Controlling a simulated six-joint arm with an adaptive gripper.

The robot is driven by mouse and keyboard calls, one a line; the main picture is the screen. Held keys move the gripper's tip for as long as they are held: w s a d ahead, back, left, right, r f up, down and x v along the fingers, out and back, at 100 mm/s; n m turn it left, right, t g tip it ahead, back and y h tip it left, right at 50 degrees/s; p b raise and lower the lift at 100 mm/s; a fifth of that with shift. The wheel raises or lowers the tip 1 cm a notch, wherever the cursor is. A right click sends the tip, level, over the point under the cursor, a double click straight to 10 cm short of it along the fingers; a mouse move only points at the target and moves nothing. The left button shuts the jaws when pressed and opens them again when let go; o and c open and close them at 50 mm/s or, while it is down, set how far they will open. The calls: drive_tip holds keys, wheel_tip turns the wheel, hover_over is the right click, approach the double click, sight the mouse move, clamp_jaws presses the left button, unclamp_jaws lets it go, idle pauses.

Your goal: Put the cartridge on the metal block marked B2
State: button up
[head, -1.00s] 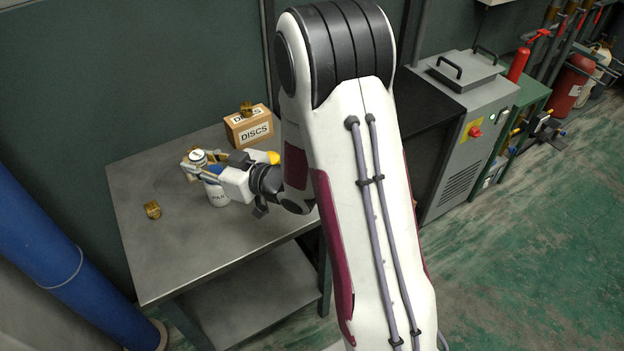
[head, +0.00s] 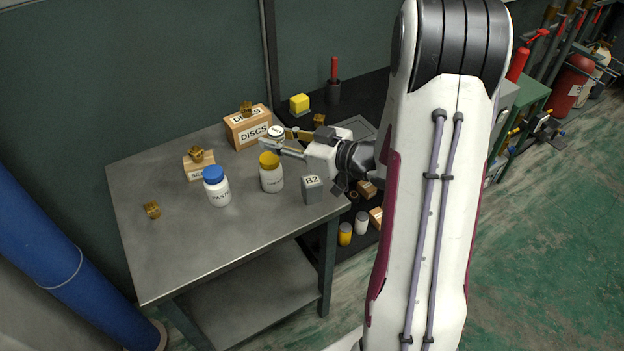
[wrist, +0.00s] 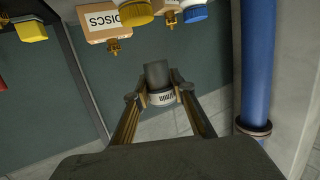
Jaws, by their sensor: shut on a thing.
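The cartridge, a short cylinder with a white top (head: 277,131), is held between the fingertips of my gripper (head: 279,140). In the wrist view, my gripper (wrist: 160,96) is shut on the cartridge, which shows a dark grey body (wrist: 157,73) and a white band with dark print. The grey metal block marked B2 (head: 313,191) stands near the table's right edge, its label on top. My gripper is above the table, behind and left of the block in the head view, apart from it. Nothing is seen on the block's top.
A yellow-capped bottle (head: 271,178) stands close to my gripper, left of B2. A blue-capped PASTE bottle (head: 217,190), a small box (head: 199,170) and the DISCS box (head: 247,128) stand further left and back. The front of the table (head: 210,245) is clear.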

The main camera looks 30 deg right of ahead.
hover_over(312, 180)
drive_tip(key=shift+r+h, duration=0.2)
drive_tip(key=shift+h, duration=0.1)
drive_tip(key=shift+f, duration=0.1)
idle(0.3)
drive_tip(key=shift+f, duration=2.85)
drive_tip(key=shift+f, duration=0.1)
drive_tip(key=shift+f, duration=1.95)
drive_tip(key=shift+f, duration=0.15)
drive_tip(key=o, duration=1.2)
drive_tip(key=shift+c, duration=0.2)
